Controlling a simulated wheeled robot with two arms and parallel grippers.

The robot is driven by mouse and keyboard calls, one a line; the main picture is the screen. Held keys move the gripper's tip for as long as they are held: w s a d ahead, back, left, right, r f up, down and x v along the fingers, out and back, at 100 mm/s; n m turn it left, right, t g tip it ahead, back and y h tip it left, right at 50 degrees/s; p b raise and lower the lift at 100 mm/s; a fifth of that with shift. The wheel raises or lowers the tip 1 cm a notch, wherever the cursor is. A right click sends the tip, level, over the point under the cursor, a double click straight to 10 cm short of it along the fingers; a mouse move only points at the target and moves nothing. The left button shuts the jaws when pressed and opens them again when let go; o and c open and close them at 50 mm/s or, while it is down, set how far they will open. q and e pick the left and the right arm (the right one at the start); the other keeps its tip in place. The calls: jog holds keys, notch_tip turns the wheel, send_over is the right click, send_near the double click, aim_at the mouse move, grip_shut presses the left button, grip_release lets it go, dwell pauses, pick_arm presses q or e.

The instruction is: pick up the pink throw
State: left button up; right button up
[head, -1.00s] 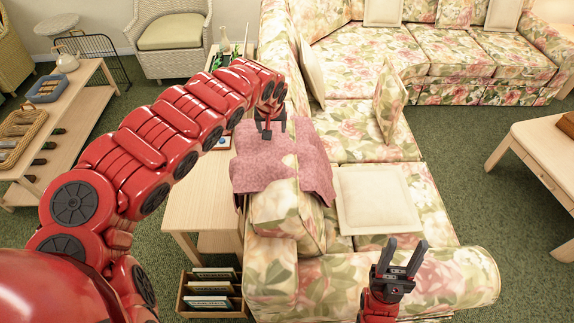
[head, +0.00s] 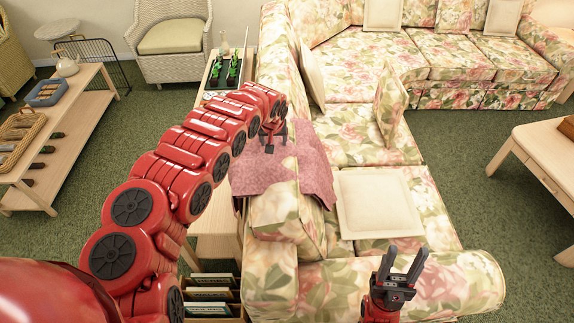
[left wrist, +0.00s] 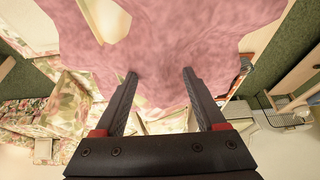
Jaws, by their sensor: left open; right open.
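The pink throw (head: 312,166) is draped over the back of the floral sofa, hanging down on both sides. My left gripper (head: 270,146) is open just above the throw, near its left part, with my red arm reaching in from the left. In the left wrist view the throw (left wrist: 170,50) fills the upper middle, past the two spread fingers (left wrist: 160,75). Nothing is between the fingers that I can make out as held; whether the tips touch the cloth I cannot tell. My right gripper (head: 403,262) is open and empty above the sofa's near arm, apart from the throw.
The floral sofa (head: 365,135) carries cream cushions (head: 377,204). A wooden side table (head: 215,225) stands behind its back, partly under my left arm. A coffee table (head: 545,150) stands at right. Green carpet is clear between.

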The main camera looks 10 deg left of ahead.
aim_at(274, 143)
pick_arm(q)
jog(key=shift+w+d+f, duration=0.2)
jog(key=shift+f, duration=0.2)
jog(key=shift+w+a+f, duration=0.1)
jog(key=shift+w+f, duration=0.05)
jog(key=shift+f, duration=0.15)
jog(key=shift+w+f, duration=0.15)
jog(key=shift+f, duration=0.45)
jog(key=shift+w+f+b, duration=0.15)
jog(key=shift+w+b, duration=0.05)
jog(key=shift+b, duration=0.1)
jog(key=shift+a+f, duration=0.2)
jog(key=shift+f, duration=0.1)
jog(key=shift+f, duration=0.25)
grip_shut()
